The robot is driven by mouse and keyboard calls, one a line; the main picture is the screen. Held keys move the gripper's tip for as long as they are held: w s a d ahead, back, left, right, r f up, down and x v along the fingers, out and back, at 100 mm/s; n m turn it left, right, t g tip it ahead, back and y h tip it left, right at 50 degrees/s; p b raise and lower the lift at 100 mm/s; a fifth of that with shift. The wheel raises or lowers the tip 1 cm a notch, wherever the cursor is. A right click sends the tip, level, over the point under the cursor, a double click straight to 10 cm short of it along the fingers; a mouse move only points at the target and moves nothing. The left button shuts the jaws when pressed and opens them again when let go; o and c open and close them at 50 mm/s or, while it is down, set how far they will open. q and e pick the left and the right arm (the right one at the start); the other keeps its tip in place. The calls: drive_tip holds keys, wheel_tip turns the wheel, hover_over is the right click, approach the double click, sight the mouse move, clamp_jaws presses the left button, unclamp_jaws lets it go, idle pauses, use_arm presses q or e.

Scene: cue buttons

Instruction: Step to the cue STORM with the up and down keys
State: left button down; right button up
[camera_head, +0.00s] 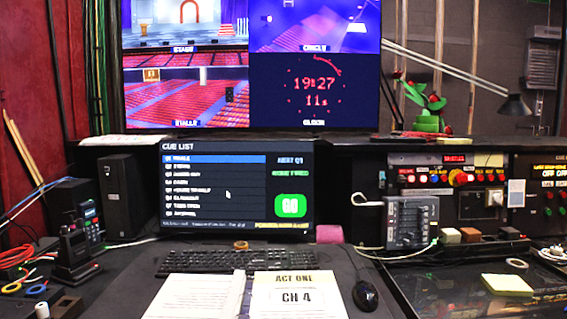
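The cue list screen (237,190) stands at the back of the desk. Its top row, marked Q1, is highlighted blue. The row names are small and blurred; the second row may read STORM, but I cannot be sure. At the right of the screen are the text NEXT Q1, a line of green text and a green GO button (290,206). A black keyboard (205,262) lies below the screen; its up and down keys are too small to make out. Neither of my grippers is in view.
An open script (193,297) lies in front of the keyboard, with a black mouse (365,295) to its right. A grey control box (408,222) and a lit button panel (445,178) stand at the right. A radio (75,253) and cables are at the left.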

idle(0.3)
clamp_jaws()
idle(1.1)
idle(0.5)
